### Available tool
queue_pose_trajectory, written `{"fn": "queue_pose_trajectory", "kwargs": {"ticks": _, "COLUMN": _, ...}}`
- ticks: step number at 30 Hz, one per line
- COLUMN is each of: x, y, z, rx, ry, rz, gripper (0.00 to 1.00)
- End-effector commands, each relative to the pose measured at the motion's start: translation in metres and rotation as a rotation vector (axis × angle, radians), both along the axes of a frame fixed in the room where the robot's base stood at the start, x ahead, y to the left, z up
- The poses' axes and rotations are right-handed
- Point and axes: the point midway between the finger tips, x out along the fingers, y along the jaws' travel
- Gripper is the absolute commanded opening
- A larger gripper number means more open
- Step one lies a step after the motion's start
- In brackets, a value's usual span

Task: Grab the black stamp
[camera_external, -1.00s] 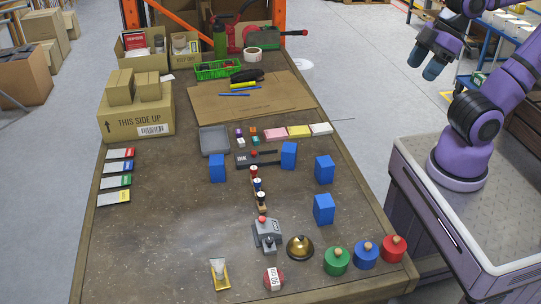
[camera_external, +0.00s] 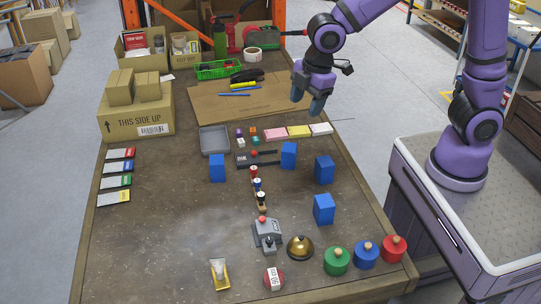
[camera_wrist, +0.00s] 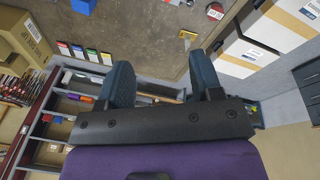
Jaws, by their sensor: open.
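The black stamp (camera_external: 261,198) stands at the near end of a short row on the table, in line with a blue stamp (camera_external: 257,185) and a red stamp (camera_external: 253,172). All three sit at a small wooden holder. My gripper (camera_external: 307,100) is high over the far right part of the table, well behind and to the right of the stamps in the external view. Its two fingers are apart and empty, as the wrist view (camera_wrist: 164,80) also shows. I cannot make out the black stamp in the wrist view.
Several blue blocks (camera_external: 324,209) stand around the stamps. A grey device (camera_external: 267,234) with a red knob and a brass bell (camera_external: 300,247) are close in front. Cardboard boxes (camera_external: 137,121) stand at the far left. The table's left middle is clear.

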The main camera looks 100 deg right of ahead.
Motion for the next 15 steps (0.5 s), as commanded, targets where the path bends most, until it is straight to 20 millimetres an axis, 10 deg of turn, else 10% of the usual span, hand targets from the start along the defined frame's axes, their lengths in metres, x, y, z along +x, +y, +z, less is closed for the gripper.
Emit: {"fn": "queue_pose_trajectory", "kwargs": {"ticks": 15, "x": 0.091, "y": -0.056, "z": -0.166, "rx": -0.002, "ry": 0.143, "rz": 0.233, "gripper": 0.59}}
